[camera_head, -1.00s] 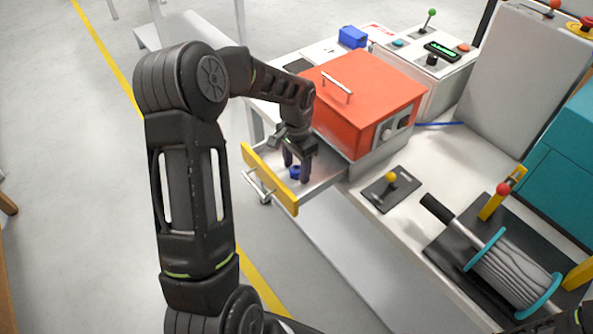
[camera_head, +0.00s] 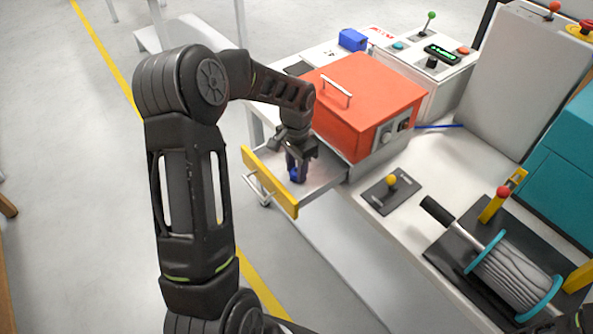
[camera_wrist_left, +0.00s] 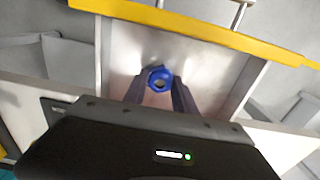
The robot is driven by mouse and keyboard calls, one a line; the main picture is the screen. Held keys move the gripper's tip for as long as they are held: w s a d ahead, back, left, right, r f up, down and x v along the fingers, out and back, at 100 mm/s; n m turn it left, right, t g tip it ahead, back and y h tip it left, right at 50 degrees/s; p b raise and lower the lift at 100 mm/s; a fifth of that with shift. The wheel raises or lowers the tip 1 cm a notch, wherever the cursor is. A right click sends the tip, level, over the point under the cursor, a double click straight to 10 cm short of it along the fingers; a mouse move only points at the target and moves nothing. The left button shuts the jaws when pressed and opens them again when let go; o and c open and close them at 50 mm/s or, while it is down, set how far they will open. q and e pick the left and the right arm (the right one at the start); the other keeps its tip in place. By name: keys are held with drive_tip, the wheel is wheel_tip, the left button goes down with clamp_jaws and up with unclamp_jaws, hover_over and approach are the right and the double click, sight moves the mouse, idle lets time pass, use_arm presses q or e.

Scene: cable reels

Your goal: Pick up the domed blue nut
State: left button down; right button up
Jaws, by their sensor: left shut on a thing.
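The blue nut (camera_head: 298,174) is in the open drawer with the yellow front (camera_head: 270,181), below the orange box. My left gripper (camera_head: 297,172) reaches down into the drawer and is shut on the nut. In the left wrist view the blue nut (camera_wrist_left: 160,79) sits between the tips of the two dark fingers (camera_wrist_left: 160,88), with its hole showing. Its domed side cannot be made out. I cannot tell whether the nut still touches the drawer floor. My right gripper does not show clearly; only a dark part is at the lower right corner.
The orange box (camera_head: 366,100) with a handle stands right behind the drawer. A yellow-knobbed lever plate (camera_head: 390,191) and a cable reel (camera_head: 512,272) are to the right on the bench. A blue block (camera_head: 353,39) lies at the back. Floor left of the drawer is clear.

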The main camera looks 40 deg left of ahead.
use_arm(q)
wheel_tip(320, 180, up, 10)
drive_tip(key=b, duration=0.1)
idle(0.7)
